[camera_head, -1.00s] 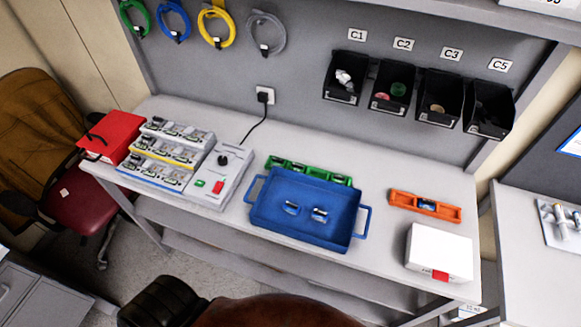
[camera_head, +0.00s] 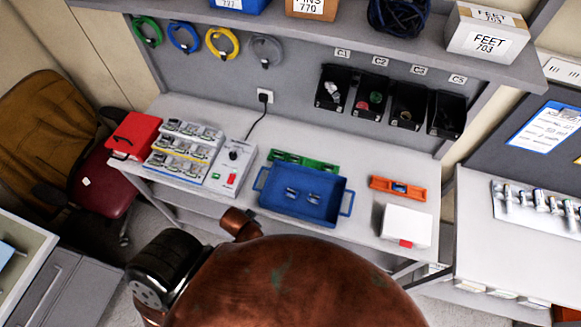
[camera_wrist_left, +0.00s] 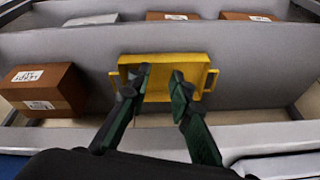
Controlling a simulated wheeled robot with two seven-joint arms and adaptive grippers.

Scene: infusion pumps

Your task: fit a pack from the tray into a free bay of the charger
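A blue tray (camera_head: 330,212) stands on the bench in the head view, with two small packs (camera_head: 291,193) (camera_head: 312,198) lying apart on its floor. To its left is a grey stepped unit (camera_head: 183,152) with several rows of bays, which looks like the charger; joined to it or beside it is a grey part (camera_head: 232,166) with a black knob and red switch. Which bays are free is too small to tell. My left gripper (camera_wrist_left: 161,74) is open and empty in the left wrist view, in front of a yellow tray (camera_wrist_left: 199,72). Neither gripper shows in the head view.
A green holder (camera_head: 322,166) lies behind the blue tray. An orange holder (camera_head: 398,188) and white box (camera_head: 407,222) stand to its right; a red box (camera_head: 134,138) is left of the stepped unit.

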